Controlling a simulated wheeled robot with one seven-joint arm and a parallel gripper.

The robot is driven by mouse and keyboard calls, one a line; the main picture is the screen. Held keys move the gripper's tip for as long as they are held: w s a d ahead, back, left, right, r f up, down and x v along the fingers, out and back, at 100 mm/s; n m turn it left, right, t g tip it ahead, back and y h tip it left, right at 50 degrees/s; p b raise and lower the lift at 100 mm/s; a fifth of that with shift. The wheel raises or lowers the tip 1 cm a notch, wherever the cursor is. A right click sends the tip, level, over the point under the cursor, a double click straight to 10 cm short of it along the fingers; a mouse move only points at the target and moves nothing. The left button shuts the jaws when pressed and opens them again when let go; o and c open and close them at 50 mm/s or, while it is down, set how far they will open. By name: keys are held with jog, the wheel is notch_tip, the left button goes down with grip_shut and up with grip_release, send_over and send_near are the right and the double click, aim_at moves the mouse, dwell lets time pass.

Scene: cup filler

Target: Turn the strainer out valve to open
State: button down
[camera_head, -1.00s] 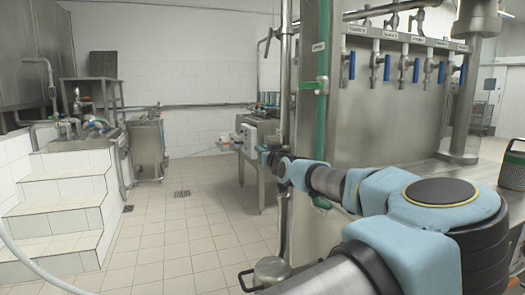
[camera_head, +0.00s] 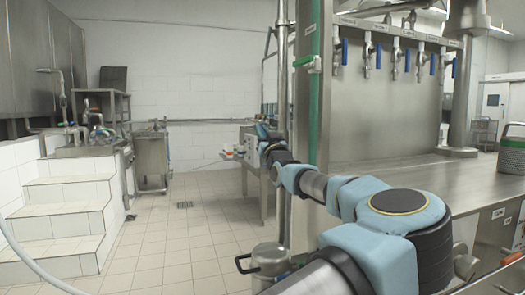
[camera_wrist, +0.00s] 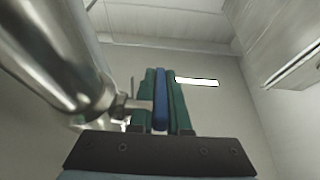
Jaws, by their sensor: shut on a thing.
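In the wrist view, my gripper (camera_wrist: 160,71) has two green fingers. They are shut on a blue valve handle (camera_wrist: 160,104), which lies upright between them. A short metal stem (camera_wrist: 132,105) beside the fingers joins a thick steel pipe (camera_wrist: 62,60) on the left. No label on this valve is readable, so I cannot tell its name or how far it is turned. In the head view, my arm reaches away past the vertical pipe (camera_head: 282,100); the gripper's fingers are too small and hidden to make out there.
Several blue-handled valves (camera_head: 367,55) hang on the steel panel at right. A steel bench (camera_head: 450,180) stands right, a steel canister (camera_head: 268,262) below my arm. White steps (camera_head: 65,210) are left; the tiled floor (camera_head: 170,235) between is open.

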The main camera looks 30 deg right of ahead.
jog(key=t+b, duration=0.1)
jog(key=b, duration=0.2)
jog(key=shift+s+t, duration=0.15)
jog(key=shift+t, duration=0.15)
jog(key=shift+s+r+t+b, duration=0.15)
jog(key=shift+r+t+b, duration=0.15)
jog(key=shift+t+b, duration=0.25)
jog(key=shift+r, duration=0.1)
jog(key=c, duration=0.9)
grip_release()
jog(key=shift+s+f, duration=0.2)
jog(key=shift+s, duration=0.05)
jog(key=s, duration=0.4)
jog(key=s+a, duration=0.1)
jog(key=s, duration=0.3)
jog(key=s+b, duration=0.1)
jog(key=s, duration=0.3)
jog(key=shift+s+a+f, duration=0.15)
jog(key=shift+s+a, duration=0.05)
jog(key=shift+a, duration=0.1)
